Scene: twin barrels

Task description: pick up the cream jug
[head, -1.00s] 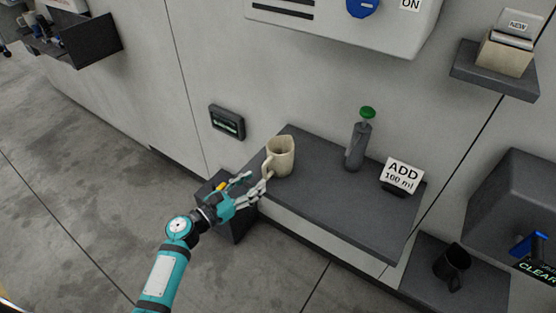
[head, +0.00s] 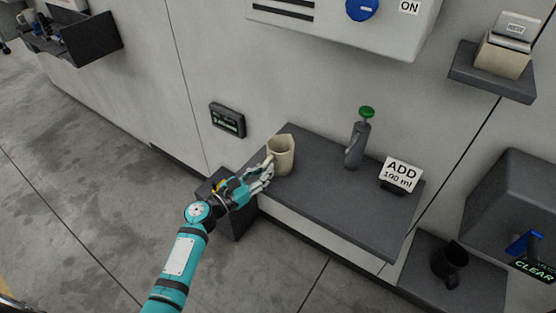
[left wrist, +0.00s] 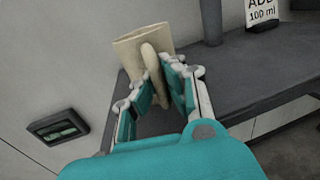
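The cream jug (head: 282,155) stands upright at the left end of the dark grey shelf (head: 330,205), its handle towards my left gripper (head: 267,173). In the left wrist view the jug (left wrist: 133,52) is straight ahead, and its handle (left wrist: 152,65) lies between the two fingers of my left gripper (left wrist: 162,82). The gap between the fingers looks narrow, but I cannot tell whether the pads press on the handle. My right gripper is in neither view.
A grey bottle with a green cap (head: 358,140) and an "ADD 100 ml" sign (head: 401,174) stand farther right on the shelf. A black mug (head: 450,261) sits on a lower surface at right. A small display (head: 227,119) is on the wall behind.

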